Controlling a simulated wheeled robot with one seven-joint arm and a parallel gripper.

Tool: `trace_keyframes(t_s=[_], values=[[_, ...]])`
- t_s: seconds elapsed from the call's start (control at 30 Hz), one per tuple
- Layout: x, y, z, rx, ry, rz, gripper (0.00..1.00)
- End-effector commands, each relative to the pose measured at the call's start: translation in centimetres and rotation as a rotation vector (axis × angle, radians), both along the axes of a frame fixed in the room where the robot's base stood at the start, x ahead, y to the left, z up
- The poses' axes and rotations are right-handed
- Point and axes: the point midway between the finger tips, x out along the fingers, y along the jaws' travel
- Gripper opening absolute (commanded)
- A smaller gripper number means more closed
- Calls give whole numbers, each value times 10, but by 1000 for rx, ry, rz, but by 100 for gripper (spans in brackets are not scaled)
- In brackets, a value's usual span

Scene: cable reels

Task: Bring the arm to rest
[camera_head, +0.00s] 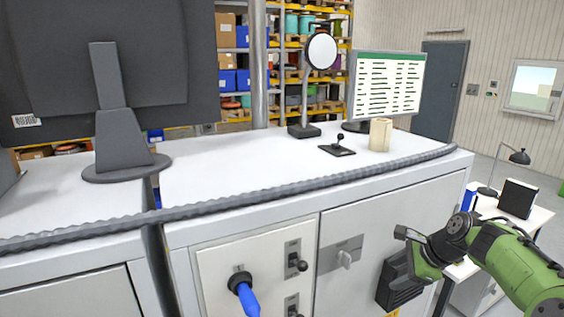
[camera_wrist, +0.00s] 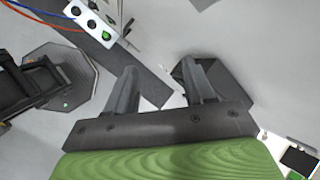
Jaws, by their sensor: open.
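My green arm (camera_head: 512,262) reaches in from the lower right of the head view, in front of the grey cabinet. My gripper (camera_head: 402,238) is at its end, beside the cabinet's front face. In the wrist view the two dark fingers of my gripper (camera_wrist: 162,85) stand well apart with nothing between them. They point over the grey floor.
The cabinet (camera_head: 390,215) has a blue plugged connector (camera_head: 243,295), switches and a black box (camera_head: 392,285) on its front. Its top carries a monitor (camera_head: 388,85), a round mirror (camera_head: 321,52) and a joystick (camera_head: 340,148). A desk (camera_head: 535,217) stands at the right.

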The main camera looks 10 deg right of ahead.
Motion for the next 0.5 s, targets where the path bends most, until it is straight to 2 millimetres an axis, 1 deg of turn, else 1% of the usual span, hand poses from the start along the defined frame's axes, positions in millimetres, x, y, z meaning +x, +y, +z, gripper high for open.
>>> trace_keyframes(t_s=[0.03,0.07,0.1,0.17,0.2,0.27,0.3,0.37,0.4,0.47,0.5], values=[[-11,36,2,-135,20,147,53],[-20,54,4,-208,27,233,53],[-33,75,7,-302,34,346,53],[-56,103,14,-435,39,506,53],[-74,118,18,-517,38,608,53],[-103,139,24,-630,29,755,53],[-123,150,28,-699,18,847,53],[-155,163,32,-794,-6,980,53],[-177,170,33,-850,-29,1065,53],[-210,178,32,-925,-73,1190,53],[-230,182,29,-965,-106,1268,53]])
